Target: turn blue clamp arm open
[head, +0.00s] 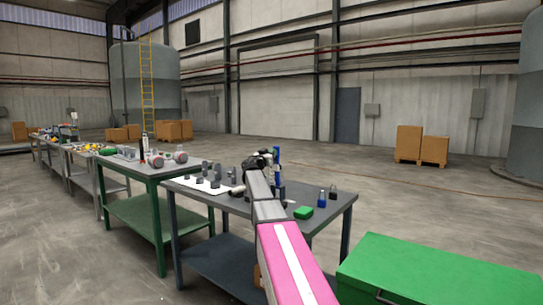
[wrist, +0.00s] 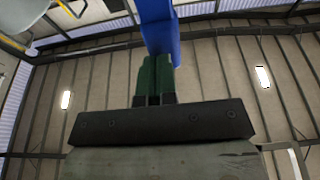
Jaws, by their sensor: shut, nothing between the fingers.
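The blue clamp arm (head: 277,165) stands upright on the dark grey table (head: 338,203) in the head view. In the wrist view the blue clamp arm (wrist: 160,32) fills the top middle, just beyond my fingertips. My gripper (head: 266,156) is beside it, to its left in the head view. In the wrist view my gripper (wrist: 157,58) has its green fingers together and empty. The fingertips overlap the lower end of the blue part, and I cannot tell whether they touch it. The clamp's base is partly hidden behind my arm.
A green block (head: 303,213), a blue padlock (head: 322,199) and a black padlock (head: 333,192) sit on the right of the table. Small grey parts lie on a white sheet (head: 190,184) at left. A green chest (head: 430,270) stands front right. A green table (head: 150,180) adjoins on the left.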

